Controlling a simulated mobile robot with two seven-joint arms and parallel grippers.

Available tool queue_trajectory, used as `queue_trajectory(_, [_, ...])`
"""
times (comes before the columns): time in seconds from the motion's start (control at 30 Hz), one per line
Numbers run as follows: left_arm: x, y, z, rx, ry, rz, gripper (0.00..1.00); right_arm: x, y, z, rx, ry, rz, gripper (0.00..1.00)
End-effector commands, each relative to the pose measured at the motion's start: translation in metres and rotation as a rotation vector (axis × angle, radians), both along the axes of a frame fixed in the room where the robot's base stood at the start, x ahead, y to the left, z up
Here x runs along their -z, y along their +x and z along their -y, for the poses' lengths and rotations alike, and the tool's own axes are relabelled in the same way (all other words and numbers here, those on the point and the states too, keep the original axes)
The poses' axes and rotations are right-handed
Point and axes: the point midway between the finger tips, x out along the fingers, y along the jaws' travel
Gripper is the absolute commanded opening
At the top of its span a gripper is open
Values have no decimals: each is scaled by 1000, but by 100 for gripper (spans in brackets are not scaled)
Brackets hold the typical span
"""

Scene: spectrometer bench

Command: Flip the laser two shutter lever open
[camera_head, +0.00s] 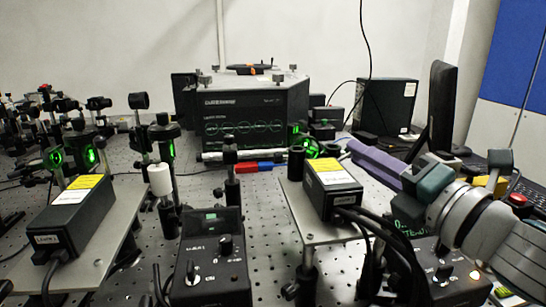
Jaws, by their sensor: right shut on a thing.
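The laser two head (332,185) is a black box with a yellow and white label on a raised metal plate (300,222), right of centre. A control box (440,270) with a green display, a knob and an orange light stands at the lower right, partly behind cables and my arm. I cannot make out the shutter lever for certain. My right gripper (428,180) reaches in from the right, above that box and right of the laser head. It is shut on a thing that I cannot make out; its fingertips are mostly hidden. My left gripper is out of view.
A similar laser head (72,215) sits on a plate at the left, with another control box (210,260) at the front centre. A purple bar (375,165) lies near my right gripper. The spectrometer (250,110) stands behind. Posts and optics crowd the left.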

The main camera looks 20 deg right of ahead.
Motion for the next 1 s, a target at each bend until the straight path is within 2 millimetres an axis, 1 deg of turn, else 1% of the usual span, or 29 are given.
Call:
queue_trajectory(0.1, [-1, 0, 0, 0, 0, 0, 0, 1, 0, 0, 2, 0, -4, 0])
queue_trajectory(0.13, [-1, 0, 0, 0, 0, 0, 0, 1, 0, 1, 2, 0, -4, 23])
queue_trajectory(0.37, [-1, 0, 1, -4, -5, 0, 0, 1, 0, 0, 2, -2, -3, 48])
queue_trajectory(0.6, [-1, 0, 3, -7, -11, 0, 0, 1, -1, 0, 2, -2, -3, 49])
queue_trajectory(0.7, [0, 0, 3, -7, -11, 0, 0, 1, -5, 1, 2, -2, -3, 49])
queue_trajectory(0.77, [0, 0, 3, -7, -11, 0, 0, 3, -12, 1, 2, -2, -5, 49])
queue_trajectory(0.87, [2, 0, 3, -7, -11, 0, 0, 4, -28, 2, 1, -3, -6, 49])
queue_trajectory(1.0, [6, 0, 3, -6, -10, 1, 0, 6, -56, 4, 3, -2, -6, 49])
